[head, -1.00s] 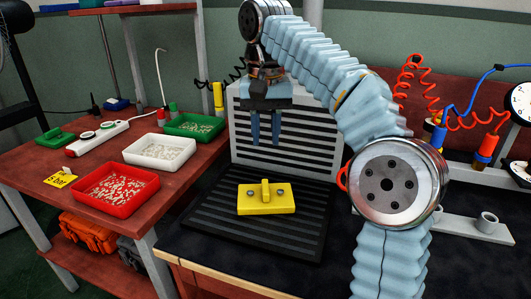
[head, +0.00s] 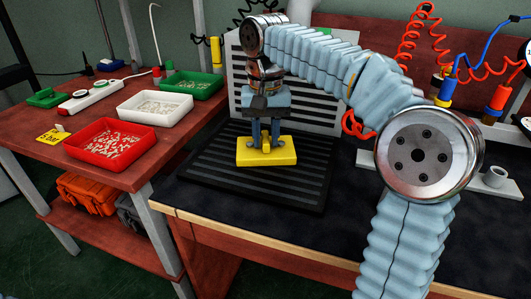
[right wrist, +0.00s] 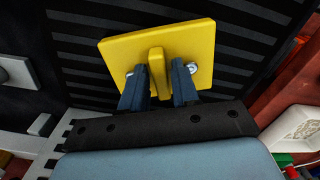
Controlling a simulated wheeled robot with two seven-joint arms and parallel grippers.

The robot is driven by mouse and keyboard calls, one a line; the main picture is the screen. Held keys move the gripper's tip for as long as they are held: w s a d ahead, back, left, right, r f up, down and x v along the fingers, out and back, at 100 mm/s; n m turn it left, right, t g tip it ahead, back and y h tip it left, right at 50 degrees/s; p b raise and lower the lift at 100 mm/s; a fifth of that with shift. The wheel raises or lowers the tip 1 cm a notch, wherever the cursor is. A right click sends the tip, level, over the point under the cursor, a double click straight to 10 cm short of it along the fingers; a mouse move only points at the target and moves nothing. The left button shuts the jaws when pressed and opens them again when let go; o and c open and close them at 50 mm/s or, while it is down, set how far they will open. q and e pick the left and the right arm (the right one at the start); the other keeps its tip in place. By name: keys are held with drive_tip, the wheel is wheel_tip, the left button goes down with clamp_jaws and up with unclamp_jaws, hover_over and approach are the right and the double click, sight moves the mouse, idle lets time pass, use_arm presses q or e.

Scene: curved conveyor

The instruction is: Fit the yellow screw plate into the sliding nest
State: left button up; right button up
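The yellow screw plate (head: 285,158) lies flat on the black ribbed mat (head: 310,193), with an upright tab (right wrist: 157,75) in its middle and a bolt head on either side of the tab. My right gripper (head: 266,133) points down over it. In the right wrist view its two dark blue fingers (right wrist: 160,80) stand on either side of the tab, with what looks like a small gap. The plate rests on the mat. My left gripper is out of view. I cannot identify the sliding nest for certain; a pale grey rail (head: 508,190) lies at the right, partly behind my arm.
A grey slatted panel (head: 313,75) stands behind the mat. On the left table are a red tray (head: 110,145), a white tray (head: 155,108) and a green tray (head: 192,84). Red coiled hoses (head: 404,48) hang at the back right. The black worktop's front (head: 300,240) is clear.

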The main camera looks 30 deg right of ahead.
drive_tip(key=shift+f, duration=0.2)
clamp_jaws()
drive_tip(key=shift+r, duration=0.1)
